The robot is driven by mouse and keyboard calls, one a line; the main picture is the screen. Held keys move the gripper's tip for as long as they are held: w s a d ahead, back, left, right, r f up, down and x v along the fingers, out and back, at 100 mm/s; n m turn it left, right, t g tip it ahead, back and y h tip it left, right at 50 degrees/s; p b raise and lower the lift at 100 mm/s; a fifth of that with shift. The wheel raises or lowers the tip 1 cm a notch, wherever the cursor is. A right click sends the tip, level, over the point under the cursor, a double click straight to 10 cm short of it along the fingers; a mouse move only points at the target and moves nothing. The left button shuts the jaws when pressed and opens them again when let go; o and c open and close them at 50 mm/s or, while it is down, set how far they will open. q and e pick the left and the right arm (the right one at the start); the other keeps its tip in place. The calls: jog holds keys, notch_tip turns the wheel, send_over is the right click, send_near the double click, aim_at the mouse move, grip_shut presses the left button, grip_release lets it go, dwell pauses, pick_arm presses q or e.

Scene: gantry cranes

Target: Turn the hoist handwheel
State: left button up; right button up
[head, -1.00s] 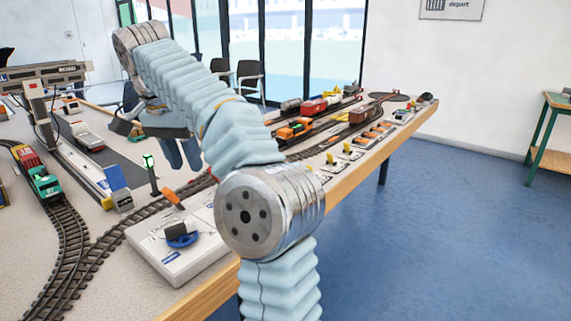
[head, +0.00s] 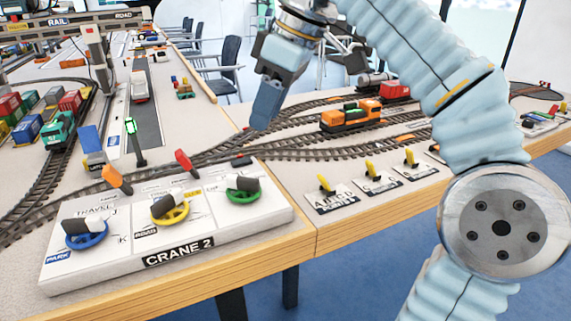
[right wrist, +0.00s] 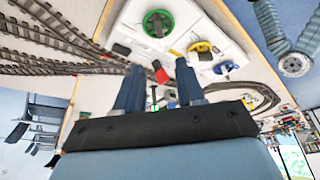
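The CRANE 2 panel (head: 105,270) is a white box at the table's front edge. It carries a blue handwheel (head: 86,240) at left, a yellow one (head: 172,213) in the middle and a green one (head: 242,195) at right, each with a dark and grey grip. The blue one's label reads TRAVEL; I cannot read a hoist label. My right gripper (head: 262,118) points down behind the green wheel, above the track, touching nothing. In the right wrist view its two fingers (right wrist: 158,66) are apart and empty, with the green wheel (right wrist: 158,23) beyond them. My left gripper is not in view.
An orange lever (head: 117,179) and a red lever (head: 186,162) stand up at the panel's back edge. A signal post with a green light (head: 132,130) stands behind. Yellow point levers (head: 370,170) are to the right. An orange locomotive (head: 350,116) stands on the tracks beyond.

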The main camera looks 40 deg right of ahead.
aim_at(242, 177)
jog(key=shift+n, duration=0.3)
jog(key=b+x, duration=0.4)
jog(key=x, duration=0.8)
jog(key=shift+s+f, duration=0.1)
jog(key=shift+f, duration=0.1)
jog(key=shift+w+a+f+b, duration=0.1)
jog(key=shift+w+f+b, duration=0.2)
jog(key=shift+f, duration=0.3)
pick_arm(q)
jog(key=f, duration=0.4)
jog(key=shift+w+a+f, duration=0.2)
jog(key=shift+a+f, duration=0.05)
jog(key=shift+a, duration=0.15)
pick_arm(e)
grip_shut()
